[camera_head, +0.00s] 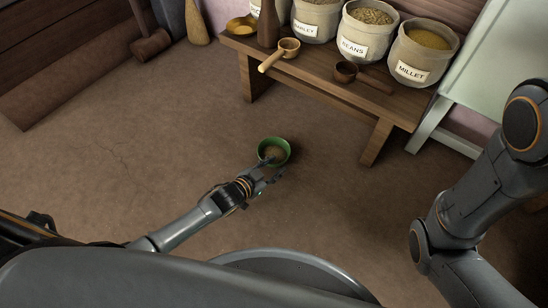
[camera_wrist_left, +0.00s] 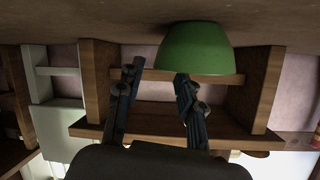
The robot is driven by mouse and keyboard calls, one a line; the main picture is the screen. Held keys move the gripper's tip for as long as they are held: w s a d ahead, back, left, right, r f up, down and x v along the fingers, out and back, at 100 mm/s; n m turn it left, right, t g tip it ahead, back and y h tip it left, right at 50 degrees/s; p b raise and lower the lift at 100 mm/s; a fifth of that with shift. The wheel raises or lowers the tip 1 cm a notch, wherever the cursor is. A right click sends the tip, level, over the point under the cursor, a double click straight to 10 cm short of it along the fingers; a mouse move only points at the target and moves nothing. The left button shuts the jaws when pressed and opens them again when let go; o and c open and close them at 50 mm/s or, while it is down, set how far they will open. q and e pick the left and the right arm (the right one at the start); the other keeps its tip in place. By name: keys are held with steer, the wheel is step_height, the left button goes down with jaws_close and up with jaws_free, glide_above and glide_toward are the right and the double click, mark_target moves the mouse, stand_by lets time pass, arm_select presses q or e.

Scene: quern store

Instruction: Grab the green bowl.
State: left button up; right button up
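The green bowl (camera_head: 285,146) stands on the brown floor in front of the bench; its inside looks brownish. In the left wrist view, which is upside down, the green bowl (camera_wrist_left: 195,48) rests on the floor with its rim towards the fingers. My left gripper (camera_head: 271,168) is at the bowl's near side, its fingers spread apart. In the left wrist view the left gripper (camera_wrist_left: 159,76) is open; one fingertip overlaps the bowl's rim, the other is clear of it. I cannot tell whether that finger touches. My right gripper is out of view.
A wooden bench (camera_head: 330,88) behind the bowl carries labelled sacks, including millet (camera_head: 424,52) and beans (camera_head: 366,32), a wooden scoop (camera_head: 280,54) and a dark ladle (camera_head: 346,72). A mallet (camera_head: 150,44) stands at the back left. Floor left of the bowl is clear.

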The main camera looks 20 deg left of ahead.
mark_target(280, 164)
arm_select(q)
steer(key=b+x, duration=0.2)
steer(key=x, duration=0.2)
steer(key=shift+f+b, duration=0.2)
steer(key=shift+b, duration=0.2)
steer(key=shift+w+d, duration=0.2)
steer(key=shift+w, duration=0.25)
steer(key=shift+c, duration=0.4)
jaws_close()
